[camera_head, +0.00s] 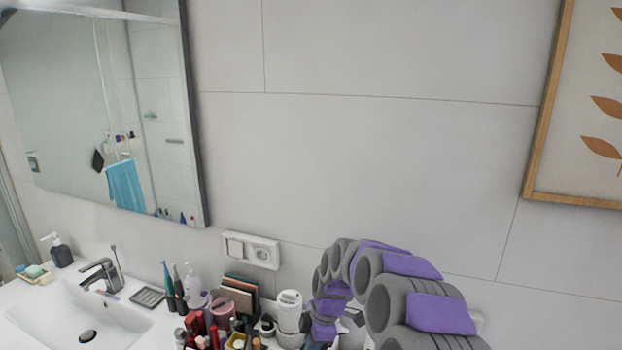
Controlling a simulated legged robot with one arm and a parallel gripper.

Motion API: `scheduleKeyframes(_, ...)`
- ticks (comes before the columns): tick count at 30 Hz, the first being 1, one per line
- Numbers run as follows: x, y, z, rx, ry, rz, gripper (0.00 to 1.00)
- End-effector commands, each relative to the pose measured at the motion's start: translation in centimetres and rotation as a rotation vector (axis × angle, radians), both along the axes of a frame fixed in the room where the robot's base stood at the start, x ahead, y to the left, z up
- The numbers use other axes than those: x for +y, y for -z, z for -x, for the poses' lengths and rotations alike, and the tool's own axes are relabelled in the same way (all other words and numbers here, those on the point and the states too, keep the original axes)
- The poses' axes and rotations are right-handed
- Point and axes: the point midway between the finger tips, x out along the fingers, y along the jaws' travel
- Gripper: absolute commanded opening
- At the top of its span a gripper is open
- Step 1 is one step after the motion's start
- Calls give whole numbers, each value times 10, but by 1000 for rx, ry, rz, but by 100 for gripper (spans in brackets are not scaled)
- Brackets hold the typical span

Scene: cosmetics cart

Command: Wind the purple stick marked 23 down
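I cannot make out a purple stick marked 23 in the head view; small cosmetics crowd the bottom edge and some are cut off. My grey and purple arm arches in from the bottom right and bends down beside a white cylindrical container (289,311). My gripper (318,338) is at the low end of the arm, at the bottom edge. Its fingers are too small and partly hidden, so I cannot tell whether they are open or hold anything.
Red tubes (213,335), a pink container (222,309) and upright palettes (240,292) stand close together left of my arm. A sink (75,320) with a faucet (101,276) is at the left. A mirror (100,110) and wall socket (262,252) are behind.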

Motion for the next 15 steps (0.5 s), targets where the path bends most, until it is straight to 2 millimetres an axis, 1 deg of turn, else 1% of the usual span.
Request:
scheduleKeyframes(4,-3,-1,0,-1,0,0,0)
scheduleKeyframes(7,-3,-6,-1,-3,1,0,0)
scheduleKeyframes(15,-4,-35,-2,-7,1,0,0)
